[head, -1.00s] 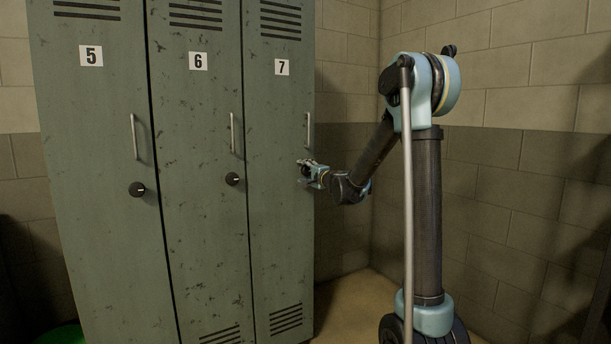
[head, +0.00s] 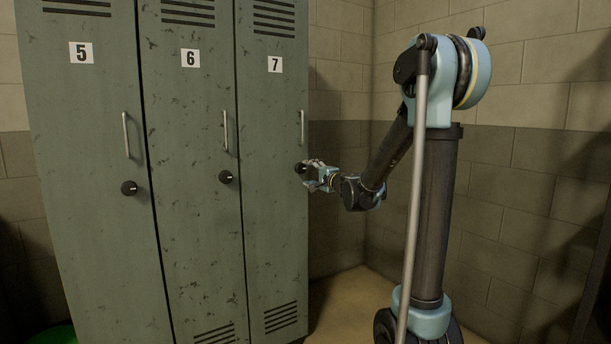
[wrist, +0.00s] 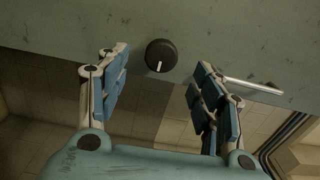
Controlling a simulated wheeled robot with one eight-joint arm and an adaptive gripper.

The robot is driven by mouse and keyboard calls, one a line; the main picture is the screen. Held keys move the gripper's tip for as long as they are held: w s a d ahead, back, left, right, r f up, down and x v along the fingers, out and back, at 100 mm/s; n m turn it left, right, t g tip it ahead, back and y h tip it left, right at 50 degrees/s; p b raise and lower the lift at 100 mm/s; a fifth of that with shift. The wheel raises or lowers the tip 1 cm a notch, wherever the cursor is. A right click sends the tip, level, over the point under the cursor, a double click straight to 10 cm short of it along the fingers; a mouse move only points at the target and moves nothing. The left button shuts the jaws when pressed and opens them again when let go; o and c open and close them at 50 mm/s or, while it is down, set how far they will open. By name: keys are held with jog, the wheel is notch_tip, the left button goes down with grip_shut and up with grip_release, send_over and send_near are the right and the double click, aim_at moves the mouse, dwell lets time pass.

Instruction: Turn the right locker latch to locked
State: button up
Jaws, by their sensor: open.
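The right locker, number 7 (head: 270,210), is a worn grey-green door with a bar handle (head: 302,127). Its latch is a round black knob (head: 300,168) below the handle, partly covered by my gripper (head: 312,173) in the head view. In the wrist view the black knob (wrist: 161,55) shows a white mark pointing toward the lower edge of the picture. My gripper (wrist: 158,75) is open, with one finger on each side of the knob and a gap to both. The fingers do not touch the knob. The handle (wrist: 253,86) shows beyond the right finger.
Lockers 5 (head: 90,230) and 6 (head: 195,230) stand to the left, each with a handle and black knob. Cinderblock walls (head: 520,180) close the corner at the right. Some bare floor (head: 345,305) lies right of the lockers.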

jog(key=v, duration=0.2)
jog(key=shift+s+d, duration=0.15)
jog(key=shift+s, duration=0.1)
jog(key=s+d+f+n+g+h, duration=0.15)
jog(key=s+f+n+g, duration=0.3)
jog(key=s, duration=0.65)
jog(key=s+d+f+n+g, duration=0.35)
jog(key=s+f, duration=0.25)
jog(key=s, duration=0.4)
jog(key=s+d+f+n+g+h, duration=0.1)
jog(key=s+d+f+g+h, duration=0.1)
jog(key=s+d+f+h, duration=0.2)
jog(key=s+d+f+n+g+h, duration=0.2)
jog(key=s+d+f+h, duration=0.2)
jog(key=s+d+f, duration=0.7)
jog(key=s+d, duration=0.1)
jog(key=s, duration=0.6)
jog(key=shift+d+g, duration=0.2)
jog(key=shift+g, duration=0.2)
jog(key=shift+h, duration=0.25)
